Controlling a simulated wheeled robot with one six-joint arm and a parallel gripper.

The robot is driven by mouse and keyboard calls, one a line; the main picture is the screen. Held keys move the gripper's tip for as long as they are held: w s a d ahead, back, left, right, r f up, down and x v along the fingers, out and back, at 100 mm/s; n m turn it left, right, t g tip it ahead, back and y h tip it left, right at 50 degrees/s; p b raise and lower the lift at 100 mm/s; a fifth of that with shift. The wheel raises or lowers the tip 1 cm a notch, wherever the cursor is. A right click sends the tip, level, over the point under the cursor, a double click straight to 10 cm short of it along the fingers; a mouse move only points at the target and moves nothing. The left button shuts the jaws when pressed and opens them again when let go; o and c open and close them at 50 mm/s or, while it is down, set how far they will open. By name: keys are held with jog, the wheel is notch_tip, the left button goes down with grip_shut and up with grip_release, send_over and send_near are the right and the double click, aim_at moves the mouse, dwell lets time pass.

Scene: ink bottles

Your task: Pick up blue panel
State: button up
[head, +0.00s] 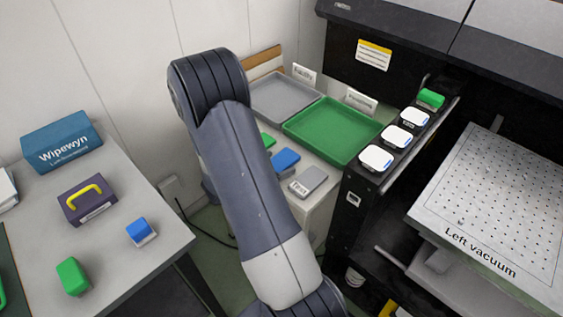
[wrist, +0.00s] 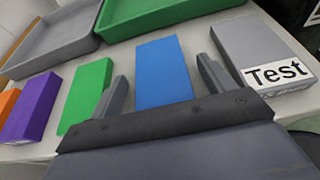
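The blue panel (wrist: 162,72) is a flat blue block lying on the light table in the wrist view, between a green block and a grey block. It also shows in the head view (head: 285,160), beside my arm. My gripper (wrist: 165,78) is open in the wrist view, with one finger to each side of the blue panel. The panel's near end is hidden behind my gripper's body. I cannot tell how high the fingers are above the table. In the head view my gripper is out of sight.
A green block (wrist: 86,95), a purple block (wrist: 32,108) and an orange block (wrist: 7,104) lie left. A grey block marked Test (wrist: 262,60) lies close right. A green tray (head: 333,131) and a grey tray (head: 284,98) stand behind.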

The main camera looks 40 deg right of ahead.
jog(key=c, duration=1)
